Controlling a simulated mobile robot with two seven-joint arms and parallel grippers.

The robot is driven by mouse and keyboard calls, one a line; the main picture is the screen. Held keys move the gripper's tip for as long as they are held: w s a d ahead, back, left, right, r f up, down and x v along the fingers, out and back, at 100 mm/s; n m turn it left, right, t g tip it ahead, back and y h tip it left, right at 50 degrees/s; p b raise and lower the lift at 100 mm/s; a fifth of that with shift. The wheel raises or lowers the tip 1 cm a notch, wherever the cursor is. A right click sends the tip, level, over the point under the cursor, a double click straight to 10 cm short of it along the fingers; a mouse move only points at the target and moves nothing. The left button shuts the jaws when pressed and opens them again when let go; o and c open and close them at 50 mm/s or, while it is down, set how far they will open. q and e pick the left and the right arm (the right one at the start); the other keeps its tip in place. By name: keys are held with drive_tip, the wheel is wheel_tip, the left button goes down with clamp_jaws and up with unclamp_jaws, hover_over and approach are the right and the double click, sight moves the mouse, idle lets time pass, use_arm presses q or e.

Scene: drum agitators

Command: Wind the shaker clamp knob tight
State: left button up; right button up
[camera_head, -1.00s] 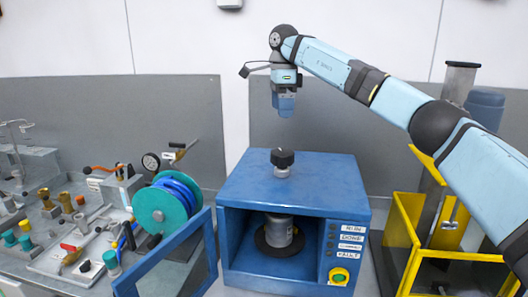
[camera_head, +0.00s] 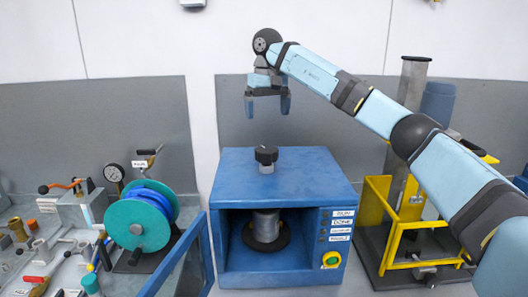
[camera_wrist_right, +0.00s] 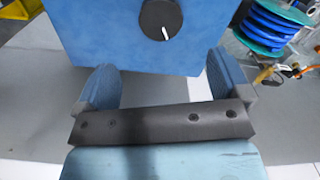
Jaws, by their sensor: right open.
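The shaker is a blue box (camera_head: 335,178) with an open front. A black clamp knob (camera_head: 266,154) with a grey collar stands on its top. The knob also shows in the right wrist view (camera_wrist_right: 158,20) as a dark disc with a white mark, beyond the fingertips. My right gripper (camera_head: 268,106) is open and empty, pointing down above the knob with a clear gap. In the right wrist view its two blue fingers (camera_wrist_right: 160,70) stand wide apart with nothing between them. A grey can (camera_head: 266,226) sits inside the box below the knob. My left gripper is not in view.
The shaker's blue-framed door (camera_head: 205,250) stands swung open to the left. A teal hose reel (camera_head: 137,224) and a bench of fittings are on the left. A yellow frame (camera_head: 392,250) stands on the right.

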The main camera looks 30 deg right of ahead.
sight(267, 150)
wheel_tip(267, 150, down, 12)
drive_tip(key=shift+f+p, duration=0.15)
drive_tip(key=shift+p, duration=0.6)
drive_tip(key=c, duration=0.9)
